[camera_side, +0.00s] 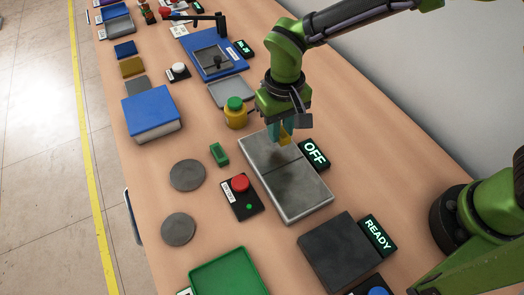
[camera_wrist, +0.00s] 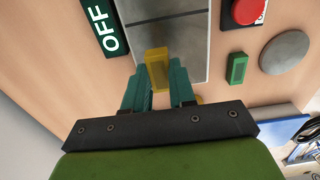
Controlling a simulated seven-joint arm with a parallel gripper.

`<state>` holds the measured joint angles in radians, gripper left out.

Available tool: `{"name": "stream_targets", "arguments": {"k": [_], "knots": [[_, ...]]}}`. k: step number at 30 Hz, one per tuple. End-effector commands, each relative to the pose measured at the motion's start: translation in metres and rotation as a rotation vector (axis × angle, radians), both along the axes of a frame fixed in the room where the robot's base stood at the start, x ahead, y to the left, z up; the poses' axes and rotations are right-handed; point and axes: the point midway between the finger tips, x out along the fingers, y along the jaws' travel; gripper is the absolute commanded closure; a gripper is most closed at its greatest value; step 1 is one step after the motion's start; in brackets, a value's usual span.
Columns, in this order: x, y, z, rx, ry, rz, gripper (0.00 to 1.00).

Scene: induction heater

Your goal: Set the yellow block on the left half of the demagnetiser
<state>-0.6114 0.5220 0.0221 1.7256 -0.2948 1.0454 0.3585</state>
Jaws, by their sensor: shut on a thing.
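The demagnetiser is a flat grey plate (camera_side: 306,192) with a seam across its middle, beside a black display reading OFF (camera_side: 315,154). The plate (camera_wrist: 185,45) also shows in the wrist view. My gripper (camera_side: 282,132) is over the plate's far end in the side view, pointing down. Its teal fingers (camera_wrist: 160,88) are shut on the yellow block (camera_wrist: 157,72), which sticks out beyond the fingertips over the nearer half in the wrist view. In the side view the block (camera_side: 286,140) is partly hidden by the fingers. I cannot tell whether it touches the plate.
A yellow jar with a green lid (camera_side: 235,114) stands close left of my gripper. A red button box (camera_side: 243,197), a green block (camera_side: 219,154) and two grey discs (camera_side: 187,175) lie left of the plate. A dark pad (camera_side: 340,252) with a READY display is nearer.

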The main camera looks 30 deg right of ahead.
Motion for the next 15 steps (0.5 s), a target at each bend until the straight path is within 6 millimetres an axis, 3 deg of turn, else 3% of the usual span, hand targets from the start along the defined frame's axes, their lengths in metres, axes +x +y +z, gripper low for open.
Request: {"name": "stream_targets", "arguments": {"k": [9,15], "knots": [[0.022,0.016,-0.003,0.000,-0.001,0.000,1.00],[0.021,0.015,-0.033,-0.002,0.002,0.000,1.00]]}}
